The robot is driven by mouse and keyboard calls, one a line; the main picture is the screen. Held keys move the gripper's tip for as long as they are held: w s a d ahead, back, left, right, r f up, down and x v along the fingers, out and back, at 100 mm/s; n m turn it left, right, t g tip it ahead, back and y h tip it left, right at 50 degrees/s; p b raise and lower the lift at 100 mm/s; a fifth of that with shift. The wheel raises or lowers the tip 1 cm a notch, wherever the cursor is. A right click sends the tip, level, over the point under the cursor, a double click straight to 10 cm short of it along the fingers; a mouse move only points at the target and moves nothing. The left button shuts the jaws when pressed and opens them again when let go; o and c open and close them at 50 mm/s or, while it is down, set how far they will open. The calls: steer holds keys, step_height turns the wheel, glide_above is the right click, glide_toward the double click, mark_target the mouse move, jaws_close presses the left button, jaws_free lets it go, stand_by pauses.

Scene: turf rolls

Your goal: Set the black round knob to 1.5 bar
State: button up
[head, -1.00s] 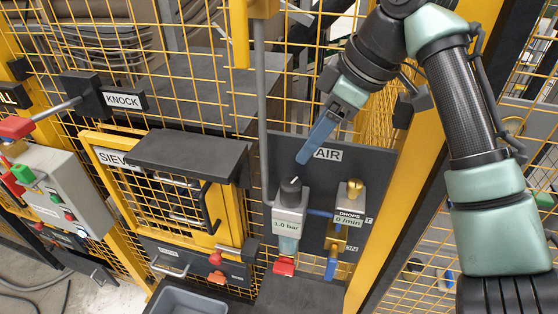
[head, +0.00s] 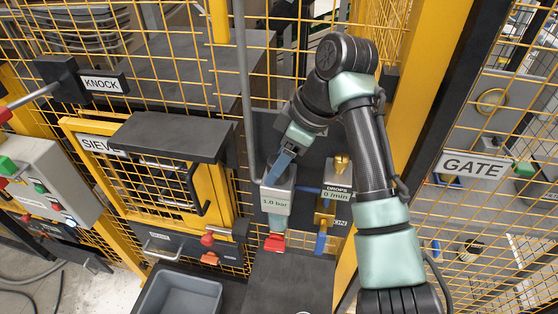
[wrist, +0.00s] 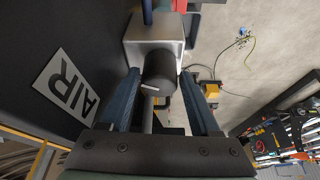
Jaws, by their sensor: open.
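The black round knob (wrist: 160,68) shows in the wrist view with a white mark on its face. It sits on the grey regulator body (head: 277,198), whose display reads 1.0 bar in the head view. My gripper (head: 274,181) is at the top of the regulator, and its blue finger hides the knob there. In the wrist view my gripper (wrist: 160,76) is open, with one finger on each side of the knob. Small gaps seem to show between fingers and knob.
A second unit labelled DROPS, 0 l/min, with a brass knob (head: 341,163) stands close on the right. A red tab (head: 275,242) is below the regulator. The AIR sign (wrist: 70,84) is on the dark panel. The sieve cover (head: 175,136) juts out to the left.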

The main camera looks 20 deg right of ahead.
steer(key=shift+f, duration=0.1)
jaws_close()
stand_by(0.3)
